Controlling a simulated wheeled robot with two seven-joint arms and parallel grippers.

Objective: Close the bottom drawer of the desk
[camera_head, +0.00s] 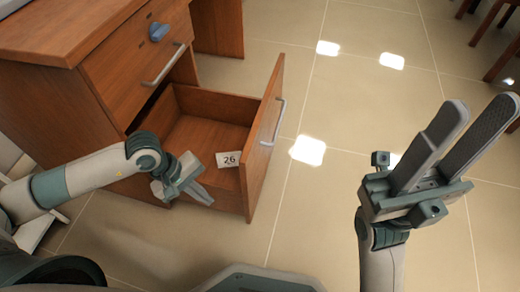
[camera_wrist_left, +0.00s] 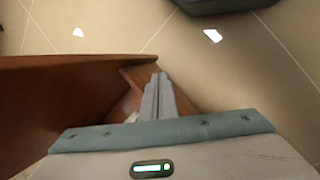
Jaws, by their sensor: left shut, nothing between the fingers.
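The wooden desk (camera_head: 60,105) stands at the upper left in the head view. Its bottom drawer (camera_head: 212,105) is pulled out to the right. The drawer's front panel (camera_head: 262,135) carries a metal handle (camera_head: 277,122). My left gripper (camera_head: 208,200) is shut and empty, at the drawer's near side wall. Whether it touches the wall I cannot tell. In the left wrist view its closed fingers (camera_wrist_left: 157,82) overlap the brown drawer (camera_wrist_left: 70,75). My right gripper (camera_head: 484,106) is open and empty, to the right of the drawer and apart from it.
A card marked 26 (camera_head: 229,159) lies in the drawer. The upper drawer (camera_head: 138,58) is shut, with a handle (camera_head: 166,64) and a blue-grey knob (camera_head: 159,31). Tiled floor (camera_head: 335,95) is clear right of the drawer. Dark wooden legs (camera_head: 503,60) stand at the upper right.

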